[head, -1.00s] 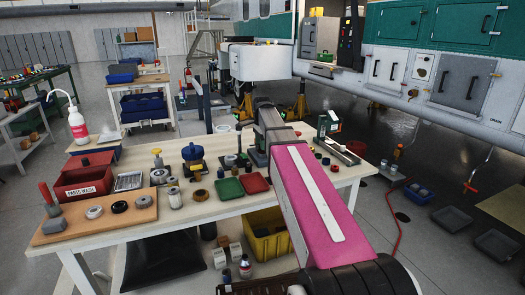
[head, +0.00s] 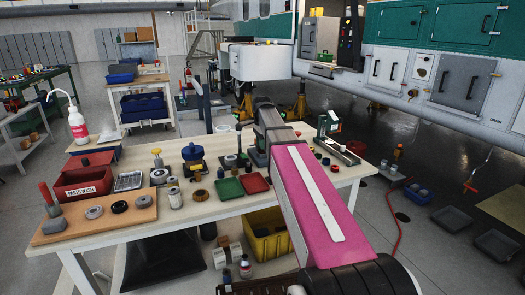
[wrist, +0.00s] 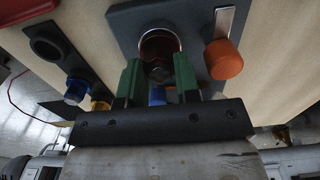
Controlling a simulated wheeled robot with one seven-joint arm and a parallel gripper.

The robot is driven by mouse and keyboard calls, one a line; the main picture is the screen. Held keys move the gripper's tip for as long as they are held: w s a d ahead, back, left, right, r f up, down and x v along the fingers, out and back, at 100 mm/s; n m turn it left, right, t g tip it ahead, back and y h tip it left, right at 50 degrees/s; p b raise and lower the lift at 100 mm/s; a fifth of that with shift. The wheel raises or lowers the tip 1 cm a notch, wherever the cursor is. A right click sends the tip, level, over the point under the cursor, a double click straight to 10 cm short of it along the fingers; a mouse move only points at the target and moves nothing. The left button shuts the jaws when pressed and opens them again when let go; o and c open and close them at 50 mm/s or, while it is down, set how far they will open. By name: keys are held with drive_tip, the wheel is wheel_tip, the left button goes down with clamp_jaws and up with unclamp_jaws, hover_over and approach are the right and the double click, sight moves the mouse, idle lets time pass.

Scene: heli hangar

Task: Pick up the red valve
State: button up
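In the wrist view, my gripper (wrist: 158,75) has two green fingers standing apart. An orange-red knob (wrist: 225,60) sits just right of the right finger, beside a silver strip. I cannot tell for sure which of these is the red valve. In the head view, my pink arm reaches over the workbench (head: 225,208) and hides my gripper and what lies under it.
A red parts wash bin (head: 83,186), a wooden board (head: 90,222) with rings, and green (head: 229,188) and red (head: 256,183) trays are on the bench left of my arm. A small fixture (head: 340,152) stands to the right. A yellow crate (head: 268,240) sits below.

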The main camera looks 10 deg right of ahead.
drive_tip(key=shift+r, duration=0.1)
drive_tip(key=shift+r, duration=2.9)
